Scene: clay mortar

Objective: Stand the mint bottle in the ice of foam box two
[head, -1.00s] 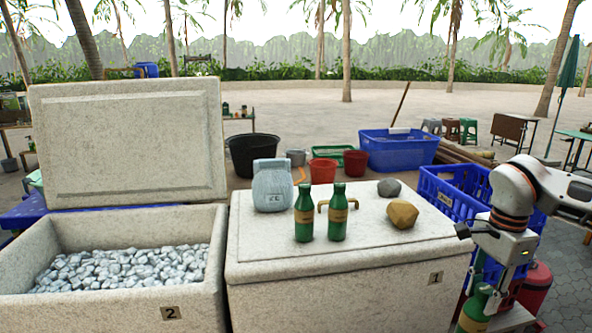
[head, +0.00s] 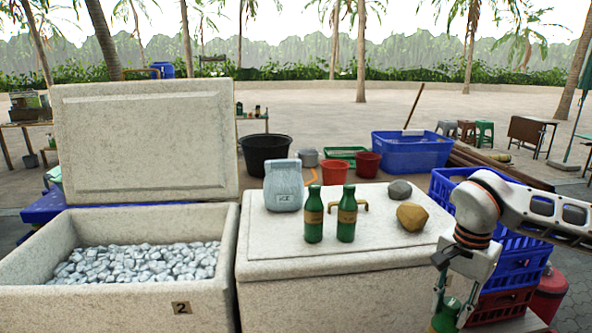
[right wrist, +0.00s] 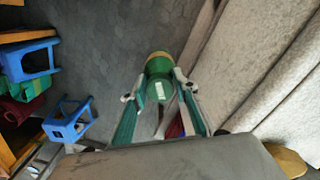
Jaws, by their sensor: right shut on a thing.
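Foam box two (head: 130,308) stands at the left with its lid (head: 145,140) raised. Ice (head: 140,265) fills it to below the rim. My right gripper (head: 449,295) is low at the right, in front of foam box one's right side. It is shut on a green bottle (head: 444,318), cut off by the lower edge of the head view. The right wrist view shows the bottle (right wrist: 159,82) between both fingers (right wrist: 160,92). Two similar green bottles (head: 314,222) (head: 347,220) stand upright on box one's lid. My left gripper is not in view.
Closed foam box one (head: 340,290) lies between my right gripper and box two. Blue crates (head: 520,255) stand to the right.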

